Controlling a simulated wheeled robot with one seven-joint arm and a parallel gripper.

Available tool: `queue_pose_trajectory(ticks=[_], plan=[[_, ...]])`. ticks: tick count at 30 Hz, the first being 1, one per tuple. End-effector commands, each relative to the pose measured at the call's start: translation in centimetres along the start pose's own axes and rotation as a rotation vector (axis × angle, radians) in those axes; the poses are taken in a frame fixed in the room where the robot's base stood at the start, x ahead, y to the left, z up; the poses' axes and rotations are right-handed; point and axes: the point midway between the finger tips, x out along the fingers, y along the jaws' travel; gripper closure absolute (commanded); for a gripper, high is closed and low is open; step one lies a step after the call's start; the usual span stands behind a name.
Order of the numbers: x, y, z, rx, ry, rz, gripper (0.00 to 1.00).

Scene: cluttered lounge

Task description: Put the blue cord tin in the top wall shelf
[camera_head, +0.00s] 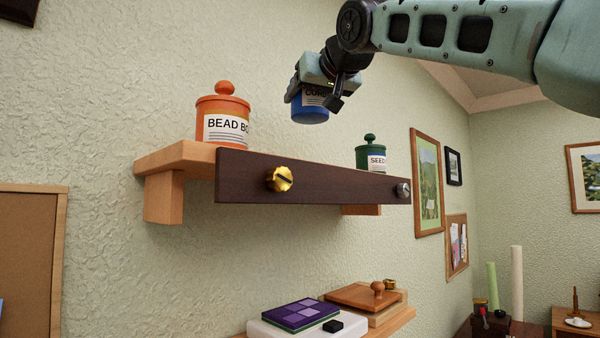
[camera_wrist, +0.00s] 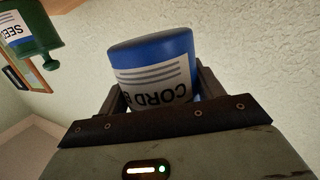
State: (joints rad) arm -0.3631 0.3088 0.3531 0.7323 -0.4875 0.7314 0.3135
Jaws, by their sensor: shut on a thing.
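The blue cord tin (camera_head: 311,111) is in my gripper (camera_head: 318,92), held above the top wall shelf (camera_head: 175,155) between two other tins. In the wrist view the blue tin (camera_wrist: 155,55) shows its white label, upside down in the picture, between the fingers of my gripper (camera_wrist: 160,90). My gripper is shut on it. The tin's base appears to be clear of the shelf; its lid is hidden by my gripper in the head view. The shelf has a dark front board (camera_head: 330,182) that hides most of its top surface.
An orange bead tin (camera_head: 222,120) stands on the shelf's left part and a green seed tin (camera_head: 370,156) on its right part. The green tin also shows in the wrist view (camera_wrist: 28,35). A lower shelf (camera_head: 395,325) holds a purple box (camera_head: 300,315) and a wooden box (camera_head: 365,298).

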Motion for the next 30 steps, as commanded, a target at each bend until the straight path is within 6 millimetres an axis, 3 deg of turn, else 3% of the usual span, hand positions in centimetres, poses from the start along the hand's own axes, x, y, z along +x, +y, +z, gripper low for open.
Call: queue_pose_trajectory(ticks=[9,16,21,30], plan=[[0.6,0.1,4.9,-0.002,0.0,0.002,0.65],[0.9,0.0,6.6,-0.001,0.001,0.001,0.65],[1.3,0.0,8.8,-0.002,0.0,0.001,0.65],[1.4,0.0,9.7,0.0,0.003,0.0,0.65]])
